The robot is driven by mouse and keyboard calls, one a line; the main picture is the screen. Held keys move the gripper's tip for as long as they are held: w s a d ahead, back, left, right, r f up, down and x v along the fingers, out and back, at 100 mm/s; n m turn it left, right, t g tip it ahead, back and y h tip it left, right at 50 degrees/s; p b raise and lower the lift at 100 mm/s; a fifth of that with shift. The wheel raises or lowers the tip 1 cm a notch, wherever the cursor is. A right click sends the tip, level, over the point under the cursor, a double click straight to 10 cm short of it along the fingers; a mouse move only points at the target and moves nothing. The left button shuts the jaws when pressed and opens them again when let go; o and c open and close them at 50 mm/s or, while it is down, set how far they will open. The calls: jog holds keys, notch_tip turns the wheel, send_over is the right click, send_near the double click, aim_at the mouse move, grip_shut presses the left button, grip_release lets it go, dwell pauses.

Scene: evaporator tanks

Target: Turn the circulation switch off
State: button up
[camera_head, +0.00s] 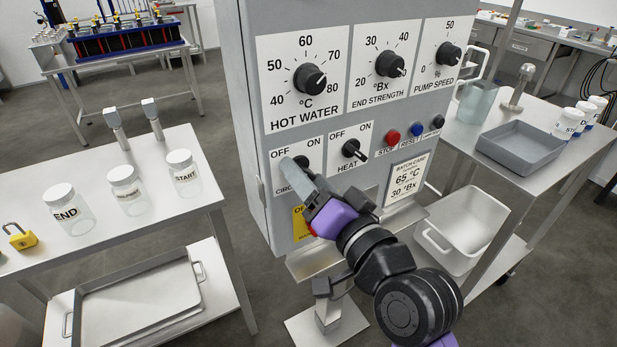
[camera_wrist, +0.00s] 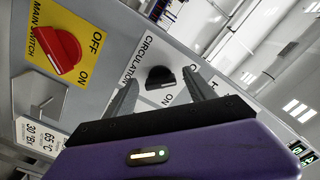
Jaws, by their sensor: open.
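The circulation switch (camera_wrist: 158,78) is a black rotary knob on a white plate, seen between my fingers in the wrist view. In the head view its knob (camera_head: 303,162) shows only in part, since my gripper covers it and much of its label. I cannot tell for certain which mark it points to. My gripper (camera_wrist: 162,73) is open, with one finger on each side of the knob. In the head view my gripper (camera_head: 291,166) reaches up to the panel at that switch. Contact between fingers and knob is not clear.
The heat switch (camera_head: 354,151) sits just right, with stop (camera_head: 393,136) and reset (camera_head: 415,130) buttons beyond. Large dials such as hot water (camera_head: 310,79) are above. The red main switch (camera_wrist: 57,52) is near, on a yellow plate. A table with jars (camera_head: 72,208) stands left.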

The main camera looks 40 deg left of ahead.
jog(key=v, duration=0.7)
jog(key=shift+d+b, duration=0.25)
jog(key=shift+b, duration=0.05)
jog(key=w+d+r+m+t+h, duration=0.1)
jog(key=w+d+r+m+t, duration=0.2)
jog(key=d+t, duration=0.45)
jog(key=s+d+f+m+t+h+p, duration=0.15)
jog(key=d+f+h, duration=0.25)
jog(key=d, duration=0.4)
jog(key=s+d+f+m+t+h, duration=0.2)
jog(key=d+f+t+h, duration=0.15)
jog(key=d, duration=0.35)
jog(key=s+d+f+g+h+p, duration=0.1)
jog(key=s+d+f+h, duration=0.1)
jog(key=s+d, duration=0.3)
jog(key=s+d+f+n+g+h+p, duration=0.1)
jog(key=s+d, duration=0.5)
jog(key=s, duration=0.7)
jog(key=s+d+f+n+g+h+p, duration=0.1)
jog(key=s+d+f+g+h, duration=0.1)
jog(key=s+d+f+h, duration=0.3)
jog(key=s+d+f, duration=0.1)
jog(key=s, duration=0.3)
jog(key=shift+d+f, duration=0.2)
jog(key=shift+d, duration=0.05)
